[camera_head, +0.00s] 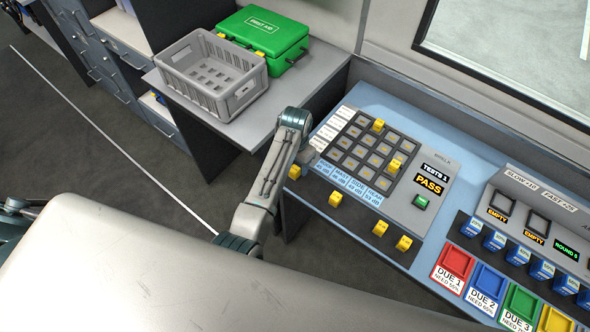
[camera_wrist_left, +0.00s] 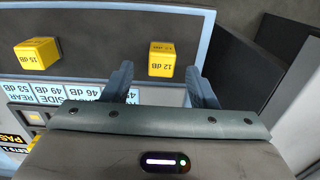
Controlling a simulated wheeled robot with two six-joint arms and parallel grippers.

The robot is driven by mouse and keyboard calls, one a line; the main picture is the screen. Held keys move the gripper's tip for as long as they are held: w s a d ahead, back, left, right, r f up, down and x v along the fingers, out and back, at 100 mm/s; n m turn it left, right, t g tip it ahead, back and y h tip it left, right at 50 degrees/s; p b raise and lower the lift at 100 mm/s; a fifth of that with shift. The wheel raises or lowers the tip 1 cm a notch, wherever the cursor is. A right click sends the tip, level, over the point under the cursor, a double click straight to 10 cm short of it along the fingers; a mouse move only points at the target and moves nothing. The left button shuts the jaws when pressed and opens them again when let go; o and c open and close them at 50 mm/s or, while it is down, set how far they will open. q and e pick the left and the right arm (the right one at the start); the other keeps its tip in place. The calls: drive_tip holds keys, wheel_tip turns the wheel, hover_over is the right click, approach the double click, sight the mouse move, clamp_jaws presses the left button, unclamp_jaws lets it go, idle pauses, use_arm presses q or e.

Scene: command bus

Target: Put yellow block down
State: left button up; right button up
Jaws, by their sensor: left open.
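A yellow block marked 12 dB (camera_wrist_left: 161,60) rests on the dark front strip of the console, just beyond and between my open fingertips in the left wrist view. In the head view a yellow block (camera_head: 294,172) shows at the strip's left end, close under my left gripper (camera_head: 308,156). The gripper also shows in the wrist view (camera_wrist_left: 160,84), its fingers apart and nothing held. A second yellow block marked 15 dB (camera_wrist_left: 38,54) sits to the left there. My right gripper is not in view.
The button grid (camera_head: 350,152) carries yellow blocks on it, and more stand along the front strip (camera_head: 352,218). A PASS display (camera_head: 430,180) and coloured DUE trays (camera_head: 454,262) lie to the right. A grey crate (camera_head: 212,80) and green first aid box (camera_head: 265,35) stand on the side counter.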

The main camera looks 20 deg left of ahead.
sight(295, 169)
use_arm(q)
drive_tip(key=shift+a+f+p, duration=0.15)
drive_tip(key=shift+f+p, duration=0.3)
drive_tip(key=shift+f, duration=1.35)
drive_tip(key=shift+s, duration=0.1)
clamp_jaws()
drive_tip(key=shift+r, duration=0.15)
